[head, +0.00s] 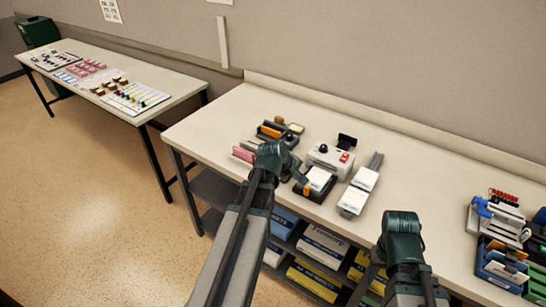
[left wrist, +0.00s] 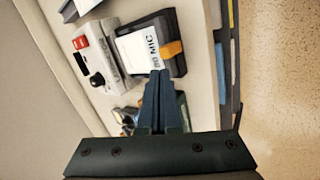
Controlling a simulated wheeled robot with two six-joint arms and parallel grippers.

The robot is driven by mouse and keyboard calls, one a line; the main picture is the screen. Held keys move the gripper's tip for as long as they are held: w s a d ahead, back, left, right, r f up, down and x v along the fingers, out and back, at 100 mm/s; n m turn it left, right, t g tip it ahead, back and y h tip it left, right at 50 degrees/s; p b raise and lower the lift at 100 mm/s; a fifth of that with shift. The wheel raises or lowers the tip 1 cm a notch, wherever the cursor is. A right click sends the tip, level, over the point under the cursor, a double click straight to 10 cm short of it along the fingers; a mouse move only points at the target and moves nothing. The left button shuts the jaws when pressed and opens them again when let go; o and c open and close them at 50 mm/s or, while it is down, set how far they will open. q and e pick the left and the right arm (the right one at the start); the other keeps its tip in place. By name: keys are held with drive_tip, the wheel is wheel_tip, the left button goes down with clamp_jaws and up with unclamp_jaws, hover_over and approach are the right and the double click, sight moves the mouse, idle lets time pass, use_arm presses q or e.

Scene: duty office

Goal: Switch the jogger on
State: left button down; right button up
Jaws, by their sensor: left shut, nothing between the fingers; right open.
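The jogger appears to be the white box (head: 330,158) with a black knob and a red rocker switch (head: 344,157), on the long bench. In the left wrist view the box (left wrist: 102,65) shows at upper left, with its red switch (left wrist: 80,42) at its far end and lettering too small to read surely. My left gripper (head: 301,180) is shut and empty, near the dark tray in front of the box. In the left wrist view its fingertips (left wrist: 160,76) are close to that tray and apart from the switch. My right gripper (head: 402,222) is open, over the bench's front edge.
The dark tray (left wrist: 177,66) holds white paper and has an orange part. Stationery holders (head: 279,129) stand behind left, and blue and white racks (head: 500,225) at far right. The bench (head: 425,180) is clear between.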

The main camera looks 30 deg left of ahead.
use_arm(q)
drive_tip(key=w+a+r+n+t+y, duration=0.1)
drive_tip(key=w+a+r+n+t, duration=0.1)
drive_tip(key=a+n, duration=0.4)
drive_tip(key=w+a+r+n+t+y, duration=0.1)
drive_tip(key=w+a+r+n+t, duration=0.1)
drive_tip(key=a+n, duration=0.4)
drive_tip(key=w+a+r, duration=0.1)
drive_tip(key=a+r, duration=0.1)
drive_tip(key=a, duration=0.2)
drive_tip(key=shift+w+n+t, duration=0.25)
drive_tip(key=shift+n+t, duration=0.05)
drive_tip(key=shift+n, duration=0.1)
drive_tip(key=shift+a, duration=0.1)
drive_tip(key=f+b, duration=0.3)
drive_tip(key=w+f+b, duration=0.1)
drive_tip(key=f+b, duration=0.4)
drive_tip(key=shift+w+f+b, duration=0.3)
drive_tip(key=shift+b, duration=0.05)
idle(0.8)
drive_tip(key=shift+f+b, duration=0.4)
